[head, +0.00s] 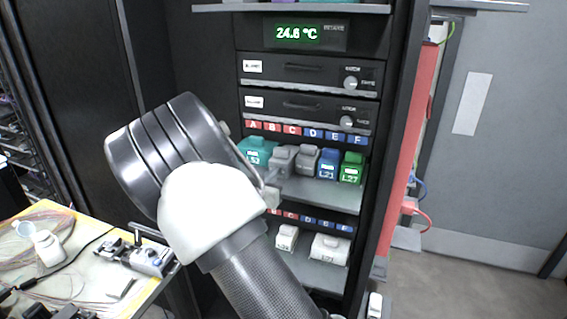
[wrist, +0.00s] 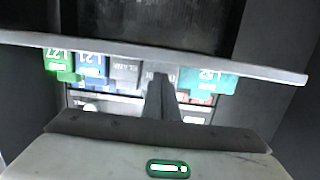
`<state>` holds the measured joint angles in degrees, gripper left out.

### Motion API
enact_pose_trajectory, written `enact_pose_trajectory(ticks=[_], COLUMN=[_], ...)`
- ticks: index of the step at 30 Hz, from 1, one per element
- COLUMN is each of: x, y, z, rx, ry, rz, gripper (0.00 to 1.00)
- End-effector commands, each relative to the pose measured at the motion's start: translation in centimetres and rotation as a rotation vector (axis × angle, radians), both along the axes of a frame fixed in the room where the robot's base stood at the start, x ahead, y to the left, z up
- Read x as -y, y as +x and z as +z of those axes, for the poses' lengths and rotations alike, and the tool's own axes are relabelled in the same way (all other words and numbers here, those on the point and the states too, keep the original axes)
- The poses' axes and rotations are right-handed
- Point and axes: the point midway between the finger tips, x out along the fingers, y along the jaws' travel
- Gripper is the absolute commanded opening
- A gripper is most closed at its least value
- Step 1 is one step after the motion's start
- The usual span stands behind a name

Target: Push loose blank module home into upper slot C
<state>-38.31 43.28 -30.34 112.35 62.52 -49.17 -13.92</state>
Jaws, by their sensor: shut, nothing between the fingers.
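The upper shelf (head: 316,192) of the rack holds a row of modules under lettered labels A to F (head: 306,132). A grey blank module (head: 284,156) stands under the C label, and a second grey blank (head: 307,155) stands to its right. My gripper (wrist: 161,80) is shut and empty, with its fingertips in front of the C blank. In the wrist view the fingers cover part of that module's face, so I cannot tell whether they touch it. How far the blank sits in its slot is not clear. In the head view my arm hides part of the shelf.
A teal module (head: 257,148) is left of the C blank. Blue (head: 328,165) and green (head: 352,168) modules stand to the right. A lower shelf holds white modules (head: 329,247). A cluttered work table (head: 75,237) is at the left, and a red panel (head: 411,150) borders the rack's right side.

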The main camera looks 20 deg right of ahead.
Motion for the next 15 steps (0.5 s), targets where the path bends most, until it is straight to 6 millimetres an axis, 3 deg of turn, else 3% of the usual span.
enact_pose_trajectory(ticks=[15], x=[1.9], y=[2.6], z=[0.0], rx=[0.001], ry=[-0.001], rz=[0.0], gripper=[0.0])
